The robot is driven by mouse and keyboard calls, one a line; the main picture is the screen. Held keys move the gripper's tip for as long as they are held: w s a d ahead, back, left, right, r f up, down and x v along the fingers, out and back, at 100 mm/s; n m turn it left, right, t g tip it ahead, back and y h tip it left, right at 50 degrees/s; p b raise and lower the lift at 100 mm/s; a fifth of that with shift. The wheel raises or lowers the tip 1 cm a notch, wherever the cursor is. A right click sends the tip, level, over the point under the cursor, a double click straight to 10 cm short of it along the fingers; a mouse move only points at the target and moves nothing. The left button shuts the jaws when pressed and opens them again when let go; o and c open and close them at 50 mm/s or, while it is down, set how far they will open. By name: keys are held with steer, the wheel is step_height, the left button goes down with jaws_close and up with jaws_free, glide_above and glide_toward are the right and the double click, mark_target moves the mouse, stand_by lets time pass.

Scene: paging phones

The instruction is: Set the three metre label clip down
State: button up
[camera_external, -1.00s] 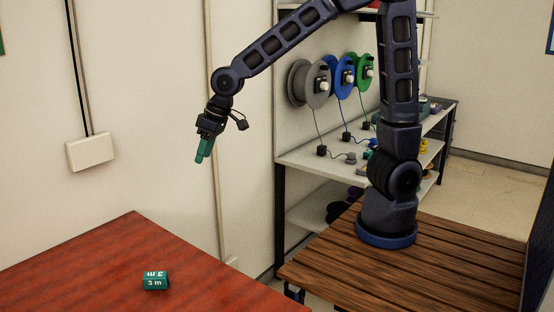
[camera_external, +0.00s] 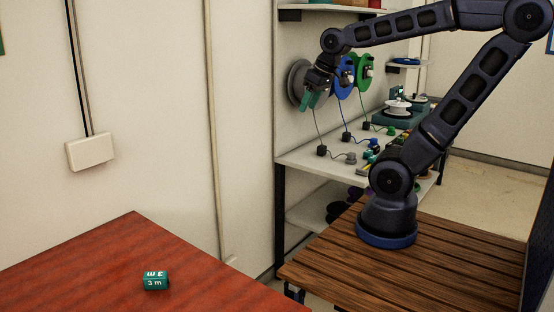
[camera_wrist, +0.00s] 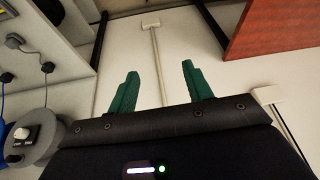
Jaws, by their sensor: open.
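The three metre label clip (camera_external: 155,281) is a small teal block marked "3 m". It rests on the red-brown table (camera_external: 90,262) at the lower left of the external view, with nothing touching it. My gripper (camera_external: 313,99) is far from it, up at the right in front of the grey spool. In the wrist view my gripper's two green fingers (camera_wrist: 160,88) are spread apart with nothing between them. The clip does not show in the wrist view.
The grey spool (camera_external: 295,82), blue spool (camera_external: 344,80) and green spool (camera_external: 362,70) hang over a white shelf (camera_external: 300,160) with cables and small connectors. The grey spool is close to my gripper, also in the wrist view (camera_wrist: 42,135). The red-brown table is otherwise clear.

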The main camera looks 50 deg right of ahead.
steer(key=shift+m+h, duration=0.5)
steer(key=s+d, duration=0.2)
steer(key=s, duration=0.1)
steer(key=s+d, duration=0.1)
steer(key=shift+s+d+f, duration=0.15)
steer(key=shift+s, duration=0.25)
stand_by(0.5)
